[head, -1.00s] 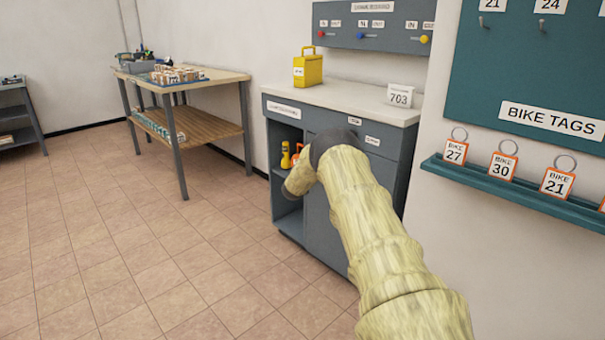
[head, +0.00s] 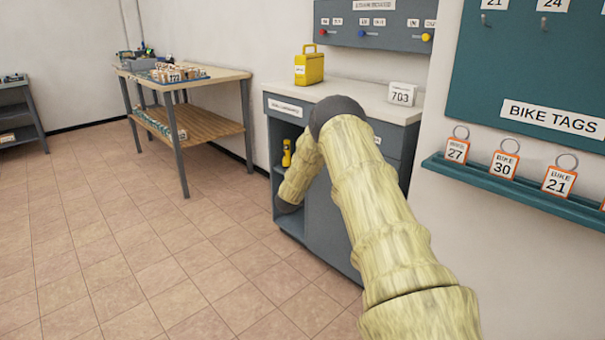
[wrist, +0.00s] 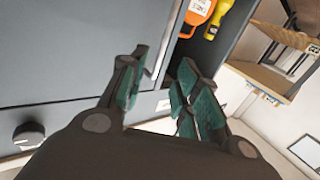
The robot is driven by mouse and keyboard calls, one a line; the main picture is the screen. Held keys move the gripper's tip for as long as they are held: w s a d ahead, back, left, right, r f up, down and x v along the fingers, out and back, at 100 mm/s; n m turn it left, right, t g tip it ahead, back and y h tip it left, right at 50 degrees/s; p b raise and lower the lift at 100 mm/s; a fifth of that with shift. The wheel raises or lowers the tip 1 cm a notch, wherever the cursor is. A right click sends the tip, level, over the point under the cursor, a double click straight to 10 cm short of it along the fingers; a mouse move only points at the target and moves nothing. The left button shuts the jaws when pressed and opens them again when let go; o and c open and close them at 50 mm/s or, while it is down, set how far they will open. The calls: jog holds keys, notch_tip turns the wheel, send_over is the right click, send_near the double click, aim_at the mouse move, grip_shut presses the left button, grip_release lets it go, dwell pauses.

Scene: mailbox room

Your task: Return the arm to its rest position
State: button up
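My arm (head: 378,215), in a pale yellow sleeve, reaches forward from the lower right in the head view. It bends at a dark elbow in front of the grey cabinet (head: 335,220), and the forearm (head: 300,170) slopes down and left. My gripper is hidden in the head view. In the wrist view my gripper (wrist: 162,95) has its two teal-padded fingers spread, with nothing held between them. Beyond the fingers are the cabinet's grey front (wrist: 70,50) and its open compartment.
An orange item (wrist: 197,15) and a yellow item (wrist: 222,20) are in the open compartment, near the fingers in the picture. A yellow box (head: 308,68) and a 703 sign (head: 402,94) stand on the cabinet. A wooden table (head: 215,80) stands left; the tiled floor (head: 120,250) is clear.

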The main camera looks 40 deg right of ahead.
dwell(0.4)
jog(key=s+a+f+n+y, duration=0.3)
jog(key=a+f+y, duration=0.1)
jog(key=a+f, duration=0.8)
jog(key=s+a+f+n+y, duration=0.35)
jog(key=a+f, duration=0.55)
jog(key=a, duration=0.5)
jog(key=s+a+f+n+g+y, duration=0.1)
jog(key=s+a+f+y, duration=0.1)
jog(key=s+a+f, duration=0.4)
jog(key=s+a+f+n+g+y, duration=0.1)
jog(key=s+a+f+y, duration=0.15)
jog(key=s+a, duration=0.6)
jog(key=s+a+f+n+g+y, duration=0.1)
jog(key=s+a+f, duration=0.4)
jog(key=s+a, duration=0.25)
jog(key=s+a+r+n+g+y, duration=0.1)
jog(key=s+a+g, duration=0.35)
jog(key=s, duration=1.05)
jog(key=s+a+n+g+y, duration=0.1)
jog(key=s+a+g+y, duration=0.1)
jog(key=s+a, duration=0.9)
jog(key=s+d+r+p, duration=0.1)
jog(key=r+p, duration=1.2)
jog(key=s+d+r+p, duration=0.1)
jog(key=d+r+p, duration=0.1)
jog(key=r+p, duration=1.1)
jog(key=shift+s+h, duration=0.2)
jog(key=shift+h, duration=0.1)
